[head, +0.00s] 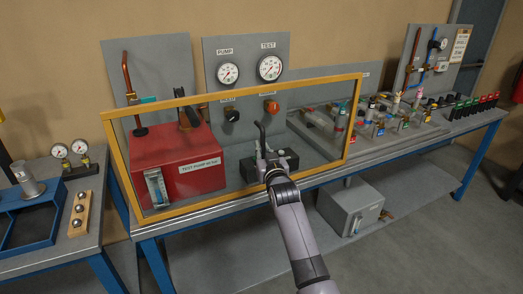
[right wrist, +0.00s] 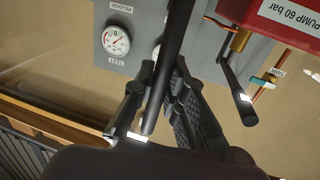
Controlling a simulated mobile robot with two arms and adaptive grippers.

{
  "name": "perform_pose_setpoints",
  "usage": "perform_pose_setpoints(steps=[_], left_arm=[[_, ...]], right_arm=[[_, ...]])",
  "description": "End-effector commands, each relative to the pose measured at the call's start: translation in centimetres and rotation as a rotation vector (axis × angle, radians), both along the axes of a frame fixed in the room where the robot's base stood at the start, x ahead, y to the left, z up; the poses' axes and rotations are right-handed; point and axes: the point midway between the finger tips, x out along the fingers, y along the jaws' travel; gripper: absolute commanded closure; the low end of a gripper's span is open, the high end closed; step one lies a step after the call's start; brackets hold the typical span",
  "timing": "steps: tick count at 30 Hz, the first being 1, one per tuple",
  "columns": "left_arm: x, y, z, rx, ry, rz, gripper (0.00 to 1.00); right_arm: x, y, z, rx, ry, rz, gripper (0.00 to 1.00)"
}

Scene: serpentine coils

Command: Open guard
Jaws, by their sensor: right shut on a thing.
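The guard (head: 238,88) is a clear panel in a yellow frame, standing in front of the red test pump (head: 183,160) and the gauge board in the head view. A yellow bar (right wrist: 62,122), which looks like part of its frame, shows at the lower left of the right wrist view. My right gripper (head: 267,160) is at the guard's lower middle. In the right wrist view my right gripper (right wrist: 160,98) is shut on a black bar (right wrist: 176,45). I cannot tell how that bar joins the guard. My left gripper is not in view.
A TEST gauge (head: 270,67) and a PUMP gauge (head: 228,73) are on the board behind. A dark lever (right wrist: 237,82) is near the pump in the wrist view. Fittings (head: 380,122) crowd the bench to the right. A blue rack (head: 28,215) stands on the left bench.

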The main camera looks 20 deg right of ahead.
Motion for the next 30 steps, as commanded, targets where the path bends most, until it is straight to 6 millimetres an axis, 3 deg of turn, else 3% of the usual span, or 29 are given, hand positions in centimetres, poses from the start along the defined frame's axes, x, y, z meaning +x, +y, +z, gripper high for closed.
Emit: perform_pose_setpoints(steps=[14,15,24,30], left_arm=[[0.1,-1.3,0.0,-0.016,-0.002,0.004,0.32],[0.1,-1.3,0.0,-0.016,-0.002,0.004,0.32],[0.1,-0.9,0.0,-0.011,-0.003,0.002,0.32],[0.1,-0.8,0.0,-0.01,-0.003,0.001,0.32]], right_arm=[[0.0,-0.1,0.2,-0.001,-0.005,-0.001,1.0],[0.0,-0.1,0.2,-0.001,-0.005,-0.001,0.87],[0.0,-0.1,0.1,0.0,-0.003,-0.001,0.67],[0.0,-0.1,0.1,0.0,-0.002,-0.001,0.67]])
